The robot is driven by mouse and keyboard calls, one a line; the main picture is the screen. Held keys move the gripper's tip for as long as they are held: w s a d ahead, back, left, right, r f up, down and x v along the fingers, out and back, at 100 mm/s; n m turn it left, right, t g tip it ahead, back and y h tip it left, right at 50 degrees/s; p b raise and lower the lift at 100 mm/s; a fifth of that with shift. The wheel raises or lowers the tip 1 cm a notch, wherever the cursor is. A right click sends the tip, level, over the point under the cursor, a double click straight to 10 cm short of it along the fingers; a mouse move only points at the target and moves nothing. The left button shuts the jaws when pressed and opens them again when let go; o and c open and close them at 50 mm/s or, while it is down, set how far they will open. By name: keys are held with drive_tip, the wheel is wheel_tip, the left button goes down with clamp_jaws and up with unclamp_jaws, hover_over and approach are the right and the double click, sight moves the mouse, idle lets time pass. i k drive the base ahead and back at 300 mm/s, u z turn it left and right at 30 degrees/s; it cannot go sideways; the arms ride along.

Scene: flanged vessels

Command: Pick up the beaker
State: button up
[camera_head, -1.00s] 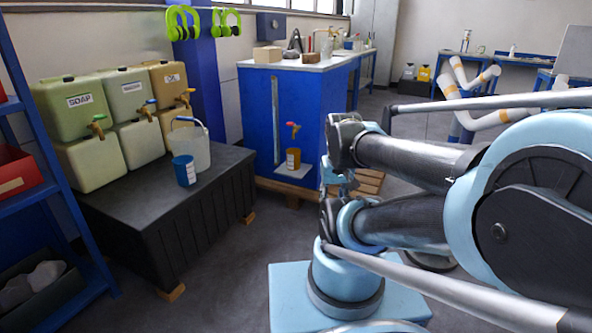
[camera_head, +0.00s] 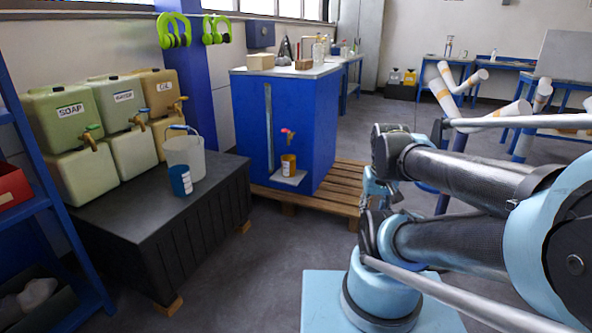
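No vessel is clearly marked as the beaker. A blue cup (camera_head: 181,180) with a white label stands upright on the black platform, in front of a translucent bucket (camera_head: 186,157). An orange cup (camera_head: 288,165) with a pale label stands on a small ledge under a tap on the blue cabinet. A tall clear vessel (camera_head: 449,47) stands on a far bench, too small to identify. My gripper (camera_head: 377,192) seems to be the small part hanging below the arm's left end, well apart from both cups. Its fingers are not clear.
Several tapped containers (camera_head: 64,111) stand on the black platform (camera_head: 120,222). A blue shelf rack (camera_head: 45,205) stands at the left edge. The blue cabinet (camera_head: 307,125) sits on a wooden pallet (camera_head: 341,190). The floor between platform and my base is clear.

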sight(287, 161)
drive_tip(key=i, duration=1)
